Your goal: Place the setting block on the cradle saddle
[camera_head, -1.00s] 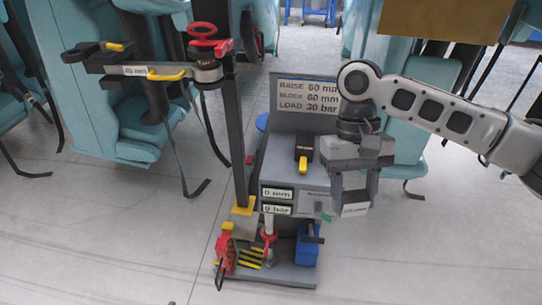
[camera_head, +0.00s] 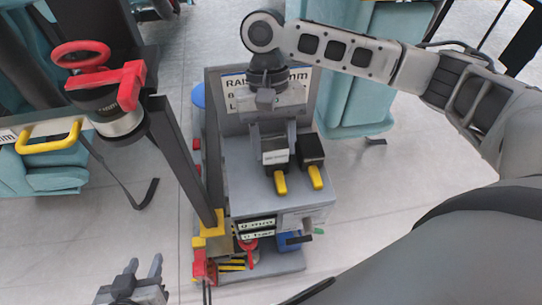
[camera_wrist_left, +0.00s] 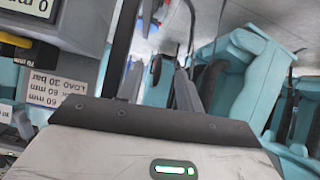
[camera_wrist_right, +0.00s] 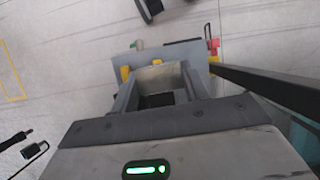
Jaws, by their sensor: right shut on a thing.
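Two dark blocks with yellow tabs are on the top of the grey cart (camera_head: 280,212). My right gripper (camera_head: 274,150) points down from above and is shut on the left one, which I take as the setting block (camera_head: 280,183); it is partly hidden by the fingers. I cannot tell whether it still touches the cart top. The other dark block (camera_head: 312,150) sits close to its right. My left gripper (camera_head: 143,272) is open and empty at the bottom left, its two fingers apart. I cannot clearly identify the cradle saddle in these views.
A dark post (camera_head: 186,160) with a red handwheel (camera_head: 80,55) and red bracket stands left of the cart. A sign panel (camera_head: 232,82) rises at the cart's back. Teal train seats (camera_head: 50,160) lie left. The floor around is mostly clear.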

